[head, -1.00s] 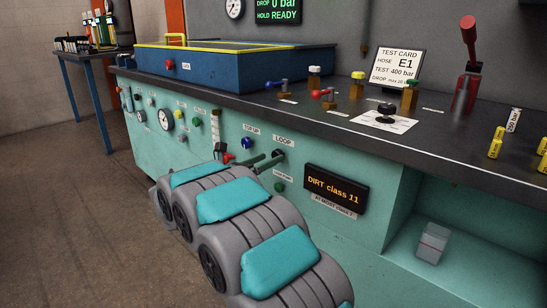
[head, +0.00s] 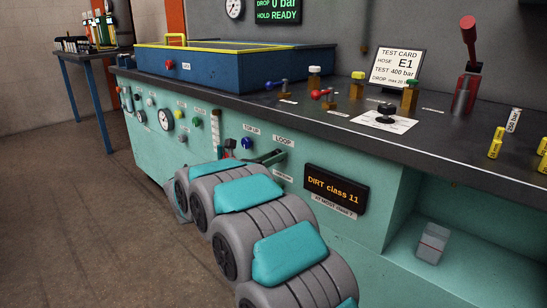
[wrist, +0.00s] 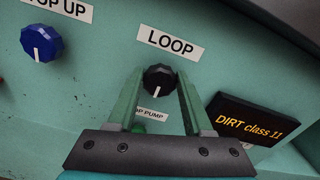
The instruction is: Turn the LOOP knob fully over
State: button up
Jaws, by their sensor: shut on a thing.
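The LOOP knob (wrist: 159,79) is black and faceted, with a white pointer line facing down, slightly left, in the wrist view. It sits on the green panel under the LOOP label (wrist: 171,42). My gripper (wrist: 160,82) has one green finger on each side of the knob and is shut on it. In the head view my gripper (head: 272,157) reaches the panel below the LOOP label, and my grey and teal arm hides part of the area. The knob is mostly hidden there.
The blue TOP UP knob (wrist: 41,43) is to the left. The DIRT class 11 display (wrist: 251,120) is to the right. The bench top (head: 330,112) with valves overhangs the panel.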

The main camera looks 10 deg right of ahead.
grip_shut()
jog(key=shift+r+m+p, duration=0.1)
jog(key=shift+m+p, duration=0.3)
jog(key=shift+m, duration=0.1)
jog(key=m+b, duration=0.4)
jog(key=m, duration=0.1)
jog(key=m+b, duration=0.4)
jog(key=m, duration=0.2)
jog(key=m+b, duration=0.4)
jog(key=m, duration=0.2)
jog(key=shift+s+d+f+b, duration=0.2)
jog(key=shift+f+b, duration=0.1)
jog(key=shift+f, duration=0.1)
dwell(0.4)
jog(key=o, duration=0.8)
grip_release()
jog(key=shift+r, duration=0.1)
